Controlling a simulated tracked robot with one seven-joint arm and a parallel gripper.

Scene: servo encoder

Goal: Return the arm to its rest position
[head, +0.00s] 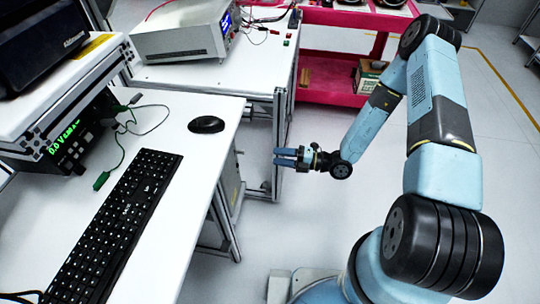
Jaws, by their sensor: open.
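My arm (437,100) is light blue with black joints. It rises from the lower right, bends at the top right and reaches down and left. My gripper (278,157) is at its end, near the middle of the picture, with its blue fingers pointing left. The fingers are open, and I see nothing between them. In the picture the fingertips overlap the metal leg of the far bench; I cannot tell how close they are to it.
A white desk on the left bears a black keyboard (118,226), a mouse (206,125) and a green-display instrument (70,138). A grey power supply (187,28) stands on the far bench. A red shelf unit (328,81) stands behind. Grey floor (290,220) is clear.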

